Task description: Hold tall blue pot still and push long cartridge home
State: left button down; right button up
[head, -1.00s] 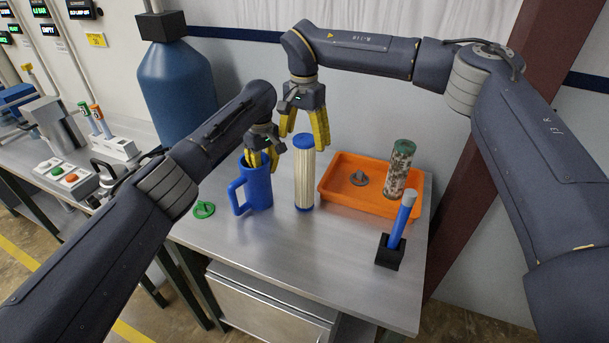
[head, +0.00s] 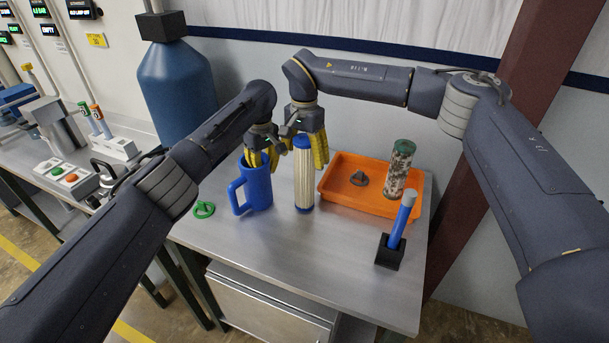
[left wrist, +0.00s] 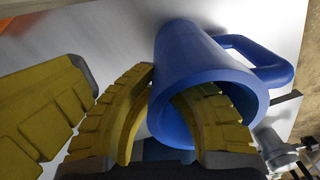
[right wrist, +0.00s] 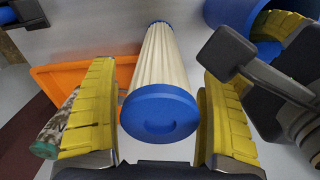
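The tall blue pot (head: 258,192) stands upright on the steel table with its handle to the left. My left gripper (head: 262,160) is shut on its rim, one side inside the mouth and the other outside; the left wrist view shows this grip on the pot (left wrist: 190,70) too. The long cartridge (head: 304,180), pale and pleated with blue end caps, stands upright on the table just right of the pot, outside it. My right gripper (right wrist: 160,110) is open above it, fingers on either side of the cartridge's top cap (right wrist: 160,113), with gaps showing.
An orange tray (head: 345,200) to the right holds a dirty green-capped cartridge (head: 399,170) and a small grey part (head: 358,178). A green ring (head: 204,210) lies left of the pot.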

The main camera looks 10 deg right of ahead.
aim_at(304, 139)
jog(key=c, duration=1.7)
jog(key=shift+c, duration=0.2)
notch_tip(304, 139, up, 10)
jog(key=shift+r, duration=0.1)
